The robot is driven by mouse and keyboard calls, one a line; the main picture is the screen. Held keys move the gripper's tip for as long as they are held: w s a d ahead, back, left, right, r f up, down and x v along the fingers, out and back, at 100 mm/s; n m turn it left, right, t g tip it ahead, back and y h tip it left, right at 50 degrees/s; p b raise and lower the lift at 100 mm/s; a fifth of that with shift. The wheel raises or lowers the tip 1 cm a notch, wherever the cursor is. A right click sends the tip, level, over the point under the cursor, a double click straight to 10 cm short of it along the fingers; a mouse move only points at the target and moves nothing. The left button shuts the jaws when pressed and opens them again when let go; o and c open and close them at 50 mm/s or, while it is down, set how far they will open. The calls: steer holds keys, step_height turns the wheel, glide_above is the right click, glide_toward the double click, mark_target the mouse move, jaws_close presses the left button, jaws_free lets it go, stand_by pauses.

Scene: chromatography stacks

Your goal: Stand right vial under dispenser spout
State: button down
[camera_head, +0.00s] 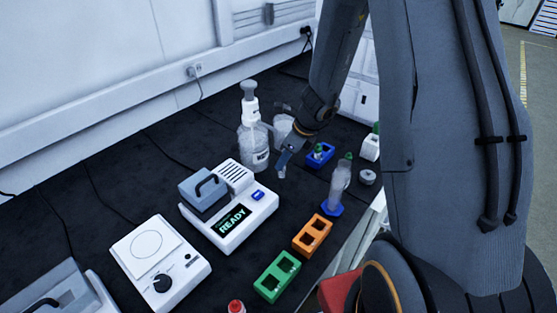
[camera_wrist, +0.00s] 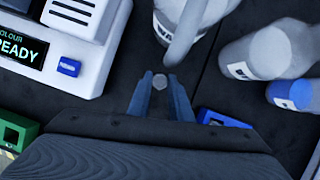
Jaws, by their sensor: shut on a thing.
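My gripper (camera_head: 284,162) is shut on a small pale vial (camera_head: 281,172), upright as far as I can tell, low over the dark bench. In the wrist view the vial's round top (camera_wrist: 160,82) shows between my fingertips (camera_wrist: 160,90). The dispenser (camera_head: 254,145) is a clear bottle with a white pump head, just left of and behind my gripper. In the wrist view its pale spout (camera_wrist: 187,35) reaches towards the vial, its tip close to the vial's top. I cannot tell whether the vial's bottom touches the bench.
A white instrument reading READY (camera_head: 258,215) stands at the front left. A blue rack (camera_head: 319,155) and a blue-footed cylinder (camera_head: 339,190) are to the right. Orange (camera_head: 312,235) and green (camera_head: 277,277) racks are nearer. A white stirrer-like plate (camera_head: 160,262) is at left.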

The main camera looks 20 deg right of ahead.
steer(key=shift+w+a+f+p, duration=0.25)
steer(key=shift+w+a+p, duration=0.1)
steer(key=shift+w+a, duration=0.35)
steer(key=shift+f, duration=0.3)
steer(key=shift+f, duration=0.1)
steer(key=c, duration=1.6)
jaws_free()
steer(key=v, duration=1.2)
steer(key=s+a+r+n+h, duration=0.1)
steer(key=s+n, duration=0.5)
steer(key=n, duration=0.3)
steer(key=s+a+r+n+g+h, duration=0.1)
steer(key=s+r+n, duration=0.1)
steer(key=s+n, duration=0.3)
steer(key=s+a+r+n+h, duration=0.1)
steer(key=s+n, duration=0.5)
steer(key=n, duration=0.6)
steer(key=shift+s+a+r+n+g, duration=0.3)
steer(key=shift+s+a+r+g, duration=0.1)
steer(key=shift+r, duration=0.1)
